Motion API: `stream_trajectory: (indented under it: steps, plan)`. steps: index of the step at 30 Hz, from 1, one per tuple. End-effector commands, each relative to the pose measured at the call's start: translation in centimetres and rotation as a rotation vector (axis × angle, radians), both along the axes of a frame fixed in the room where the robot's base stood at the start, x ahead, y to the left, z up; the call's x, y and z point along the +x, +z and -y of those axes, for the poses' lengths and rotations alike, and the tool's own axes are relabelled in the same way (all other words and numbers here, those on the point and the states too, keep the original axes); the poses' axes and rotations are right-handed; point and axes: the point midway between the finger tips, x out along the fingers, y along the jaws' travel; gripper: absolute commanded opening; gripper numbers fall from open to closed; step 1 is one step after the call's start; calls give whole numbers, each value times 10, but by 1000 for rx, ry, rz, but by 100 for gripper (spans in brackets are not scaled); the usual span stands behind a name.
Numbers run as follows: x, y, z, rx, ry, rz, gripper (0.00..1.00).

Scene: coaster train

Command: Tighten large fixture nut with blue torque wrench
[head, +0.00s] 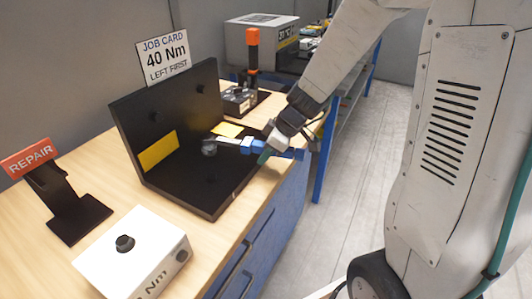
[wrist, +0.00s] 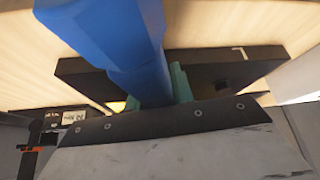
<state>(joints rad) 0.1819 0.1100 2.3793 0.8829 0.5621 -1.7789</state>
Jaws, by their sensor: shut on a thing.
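The blue torque wrench (head: 250,146) lies about level over the black fixture (head: 190,188), its silver head pointing left. The head is at a dark, round nut (head: 209,147) on the fixture; I cannot tell whether it is seated on it. My gripper (head: 271,148) is shut on the wrench's blue handle, at the fixture's right side. In the wrist view the blue handle (wrist: 110,40) fills the upper left, between my teal fingers (wrist: 155,92). The wrench's head is hidden there.
A job card (head: 163,60) reads "40 Nm, left first". A white box with a black knob (head: 133,255) stands at the front. A red repair sign (head: 31,158) is at left. An orange-topped tool (head: 252,50) stands upright behind the fixture. The bench's right edge lies beneath my gripper.

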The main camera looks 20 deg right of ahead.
Motion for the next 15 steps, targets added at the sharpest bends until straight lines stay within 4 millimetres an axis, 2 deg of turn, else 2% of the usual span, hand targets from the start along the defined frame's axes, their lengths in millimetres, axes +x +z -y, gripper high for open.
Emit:
stream_trajectory:
  steps: [15]
  plan:
    - [-7, 1, -7, 0, -60, 1, 0]
